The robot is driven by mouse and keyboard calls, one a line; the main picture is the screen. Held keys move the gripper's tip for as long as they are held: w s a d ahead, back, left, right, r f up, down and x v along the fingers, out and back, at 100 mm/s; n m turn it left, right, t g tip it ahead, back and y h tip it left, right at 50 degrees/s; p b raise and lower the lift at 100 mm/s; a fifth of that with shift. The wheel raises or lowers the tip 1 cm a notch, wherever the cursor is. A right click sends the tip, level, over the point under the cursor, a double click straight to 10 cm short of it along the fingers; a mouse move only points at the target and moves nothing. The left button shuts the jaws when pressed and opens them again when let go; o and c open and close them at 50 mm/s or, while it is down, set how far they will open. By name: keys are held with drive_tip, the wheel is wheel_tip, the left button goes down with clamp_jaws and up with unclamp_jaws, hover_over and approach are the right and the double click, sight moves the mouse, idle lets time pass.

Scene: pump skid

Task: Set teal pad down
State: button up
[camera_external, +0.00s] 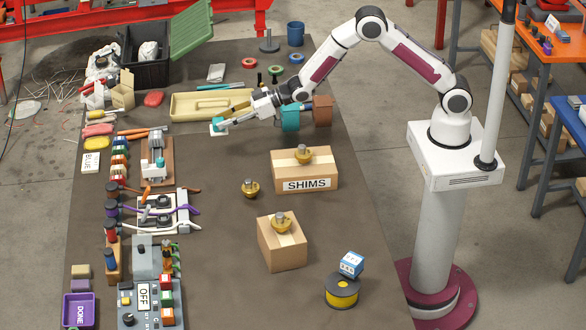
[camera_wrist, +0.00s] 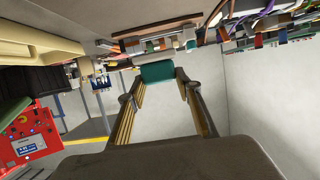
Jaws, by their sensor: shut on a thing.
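The teal pad (camera_external: 218,121) is at my gripper's tip in the external view, above a small white piece (camera_external: 217,130). In the wrist view the teal pad (camera_wrist: 157,72) sits between my two fingertips, with a pale piece (camera_wrist: 152,57) just past it. My fingers also show in the wrist view (camera_wrist: 160,88). I cannot tell whether the pad or white piece touches the table.
The beige tray (camera_external: 190,106) lies right behind my gripper. A wooden block with fittings (camera_external: 156,170) stands to the front left.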

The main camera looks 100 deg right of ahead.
drive_tip(key=shift+f, duration=0.3)
drive_tip(key=shift+f, duration=3)
drive_tip(key=shift+f, duration=1.85)
drive_tip(key=shift+f, duration=0.15)
drive_tip(key=o, duration=1.2)
drive_tip(key=shift+r, duration=0.2)
drive_tip(key=shift+v, duration=6)
